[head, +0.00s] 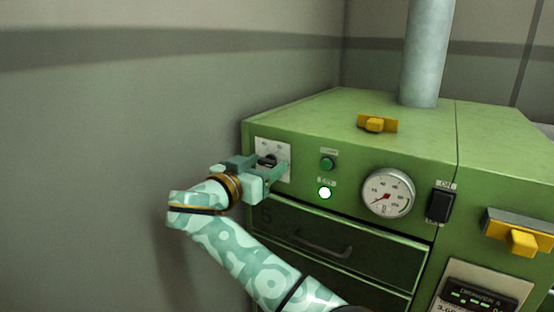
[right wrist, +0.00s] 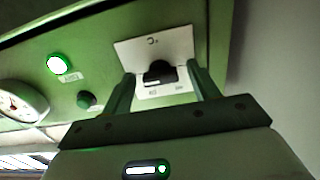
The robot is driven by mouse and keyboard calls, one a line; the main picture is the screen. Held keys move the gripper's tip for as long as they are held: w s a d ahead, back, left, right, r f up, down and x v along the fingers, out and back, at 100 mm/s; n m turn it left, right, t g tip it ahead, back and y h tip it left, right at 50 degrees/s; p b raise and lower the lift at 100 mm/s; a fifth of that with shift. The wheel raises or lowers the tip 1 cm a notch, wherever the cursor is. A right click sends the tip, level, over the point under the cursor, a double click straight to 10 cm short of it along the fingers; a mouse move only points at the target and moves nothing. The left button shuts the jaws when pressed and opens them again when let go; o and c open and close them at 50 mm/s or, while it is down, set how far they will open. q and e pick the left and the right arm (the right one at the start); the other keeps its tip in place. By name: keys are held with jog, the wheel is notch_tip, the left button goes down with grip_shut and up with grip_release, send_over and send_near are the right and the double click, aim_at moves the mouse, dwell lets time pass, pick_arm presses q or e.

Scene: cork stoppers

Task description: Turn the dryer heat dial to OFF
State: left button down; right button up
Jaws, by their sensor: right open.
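The heat dial is a dark knob (right wrist: 158,73) on a white label plate in the right wrist view. In the head view the white plate (head: 285,150) is at the upper left of the green dryer's front (head: 300,185), with the knob (head: 268,158) partly hidden by my gripper. My right gripper (head: 275,166) is open at the plate, its fingers on either side of the knob. The right wrist view shows the two fingers (right wrist: 160,88) flanking it; I cannot tell whether they touch it. The plate's markings are too small to read. My left gripper is not in view.
Beside the dial are a green button (head: 327,163), a lit lamp (head: 325,193) and a round gauge (head: 388,193). A black switch (head: 440,204) is farther right. Drawers (head: 330,240) lie below. A yellow part (head: 377,124) sits on top near a grey pipe (head: 427,55). A bare wall (head: 120,130) is left.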

dwell(0.3)
jog(key=c, duration=1)
